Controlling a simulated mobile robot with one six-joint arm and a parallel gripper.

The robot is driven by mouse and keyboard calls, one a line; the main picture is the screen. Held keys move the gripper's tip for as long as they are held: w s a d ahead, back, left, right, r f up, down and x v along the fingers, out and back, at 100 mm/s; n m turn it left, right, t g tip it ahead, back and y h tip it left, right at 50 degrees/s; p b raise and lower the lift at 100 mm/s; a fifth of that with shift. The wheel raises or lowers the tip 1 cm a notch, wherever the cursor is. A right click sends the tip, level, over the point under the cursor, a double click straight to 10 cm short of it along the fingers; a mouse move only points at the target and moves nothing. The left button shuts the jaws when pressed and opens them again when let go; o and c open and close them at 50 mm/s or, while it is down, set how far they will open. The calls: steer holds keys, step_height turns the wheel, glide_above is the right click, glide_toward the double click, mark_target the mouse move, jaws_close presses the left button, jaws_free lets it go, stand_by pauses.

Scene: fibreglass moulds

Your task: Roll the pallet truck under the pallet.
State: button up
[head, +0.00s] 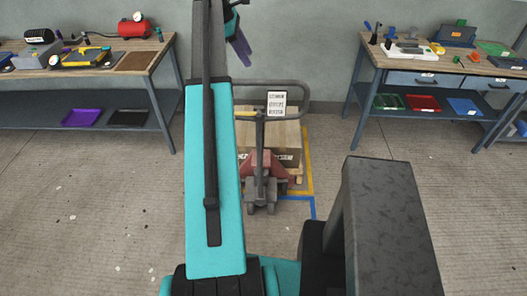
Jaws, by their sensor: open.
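The pallet truck (262,187) stands on the floor in the middle of the head view, its red and dark grey body facing me.
Yellow floor tape (308,160) runs along the pallet's right side, and blue tape (313,207) marks the floor nearer me. Workbenches with tools stand at left (140,63) and right (370,52). The floor at left is open, with small pale scraps.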

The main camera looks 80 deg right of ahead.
steer(key=shift+s+a+r, duration=0.1)
steer(key=shift+a+r, duration=0.2)
steer(key=shift+r, duration=0.6)
steer(key=shift+w+a+r, duration=0.1)
steer(key=shift+a+r, duration=0.2)
steer(key=shift+r, duration=0.6)
steer(key=shift+s+a+r, duration=0.1)
steer(key=shift+a+r, duration=0.2)
steer(key=shift+r, duration=0.6)
